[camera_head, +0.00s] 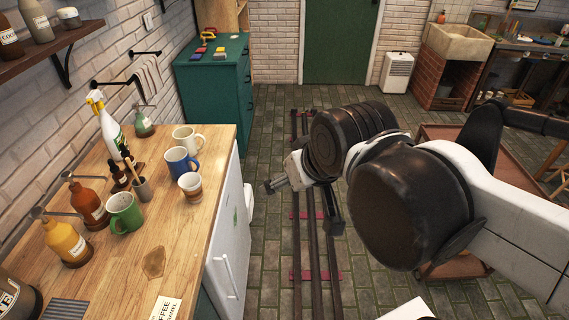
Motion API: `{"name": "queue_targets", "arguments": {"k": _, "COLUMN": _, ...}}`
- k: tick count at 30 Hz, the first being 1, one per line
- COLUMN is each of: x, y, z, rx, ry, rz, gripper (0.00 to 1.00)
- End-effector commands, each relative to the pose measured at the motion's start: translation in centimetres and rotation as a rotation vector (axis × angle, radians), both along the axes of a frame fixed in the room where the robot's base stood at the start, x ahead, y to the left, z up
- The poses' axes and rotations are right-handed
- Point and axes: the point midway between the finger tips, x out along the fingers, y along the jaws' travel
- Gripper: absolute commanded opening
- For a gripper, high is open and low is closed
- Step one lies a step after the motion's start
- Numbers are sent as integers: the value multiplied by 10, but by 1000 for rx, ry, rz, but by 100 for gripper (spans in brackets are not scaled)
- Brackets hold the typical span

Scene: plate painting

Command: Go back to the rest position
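My gripper (304,204) hangs in the air near the middle of the view, above the floor rails and to the right of the wooden counter. Its two dark fingers are spread apart, one to the left and one lower right, with nothing visible between them. My arm reaches in from the right edge, and its dark round joints hide part of the floor behind. The gripper is apart from the counter and touches nothing that I can see.
The wooden counter (196,239) holds a green mug (124,213), a blue mug (181,163), other cups and several bottles. A teal cabinet (213,88) stands behind it. Floor rails (314,262) run below my gripper. A reddish-brown cart (456,268) is partly hidden by my arm.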

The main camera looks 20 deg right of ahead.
Motion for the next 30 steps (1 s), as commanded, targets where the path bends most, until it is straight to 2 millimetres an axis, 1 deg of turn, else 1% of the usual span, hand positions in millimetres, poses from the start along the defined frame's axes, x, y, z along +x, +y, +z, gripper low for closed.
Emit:
{"name": "queue_targets", "arguments": {"k": 1, "x": -7, "y": -5, "z": -3, "rx": 0, "ry": -4, "rz": -19, "gripper": 80}}
{"name": "queue_targets", "arguments": {"k": 5, "x": -15, "y": -11, "z": -7, "rx": 0, "ry": -11, "rz": -46, "gripper": 80}}
{"name": "queue_targets", "arguments": {"k": 14, "x": -16, "y": -12, "z": -7, "rx": -1, "ry": -12, "rz": -51, "gripper": 80}}
{"name": "queue_targets", "arguments": {"k": 17, "x": -15, "y": -12, "z": -10, "rx": -1, "ry": -12, "rz": -51, "gripper": 80}}
{"name": "queue_targets", "arguments": {"k": 20, "x": -15, "y": -12, "z": -20, "rx": 0, "ry": -12, "rz": -49, "gripper": 80}}
{"name": "queue_targets", "arguments": {"k": 30, "x": -15, "y": -12, "z": -80, "rx": 0, "ry": -12, "rz": -49, "gripper": 80}}
